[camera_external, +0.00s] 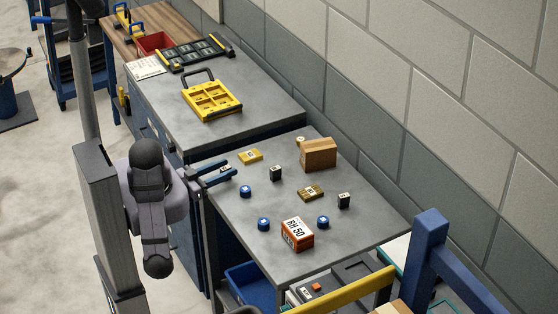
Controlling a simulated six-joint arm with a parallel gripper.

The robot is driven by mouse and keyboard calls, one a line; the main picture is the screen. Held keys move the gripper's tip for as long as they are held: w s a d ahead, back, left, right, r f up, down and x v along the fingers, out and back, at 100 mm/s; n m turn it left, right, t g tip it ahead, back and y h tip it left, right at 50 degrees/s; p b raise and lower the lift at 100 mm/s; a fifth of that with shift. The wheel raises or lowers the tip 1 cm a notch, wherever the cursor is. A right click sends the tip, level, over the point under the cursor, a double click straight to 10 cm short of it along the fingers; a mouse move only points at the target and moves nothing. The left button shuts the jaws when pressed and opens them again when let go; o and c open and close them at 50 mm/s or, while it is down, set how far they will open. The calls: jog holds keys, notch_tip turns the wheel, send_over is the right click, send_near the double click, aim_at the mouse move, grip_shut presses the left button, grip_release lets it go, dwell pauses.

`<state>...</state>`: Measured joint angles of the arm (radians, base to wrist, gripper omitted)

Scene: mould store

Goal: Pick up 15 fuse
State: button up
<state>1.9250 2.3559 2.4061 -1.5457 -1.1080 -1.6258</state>
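My gripper (231,170) reaches in over the left edge of the grey table (225,213). Its two dark blue fingers point right and stand apart, with nothing clearly held between them. No number 15 is legible at this size, so I cannot tell which piece is the 15 fuse. Small labelled pieces on the table include a black block (275,174), a second black block (344,201), a yellow flat piece (250,156) and a brownish-yellow piece (310,192). The near yellow piece lies just beyond my fingertips, apart from them.
Three blue round pieces (246,191) sit among them. An orange box (297,235) stands in front and a brown block (319,154) at the back. A yellow divided tray (211,99) lies on the adjoining bench. A wall runs behind; a blue post (431,250) stands right.

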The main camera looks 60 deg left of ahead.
aim_at(224, 168)
jog(key=shift+w, duration=0.1)
grip_shut()
jog(key=shift+r, duration=0.1)
dwell(0.3)
notch_tip(224, 168, up, 10)
jog(key=p, duration=1.1)
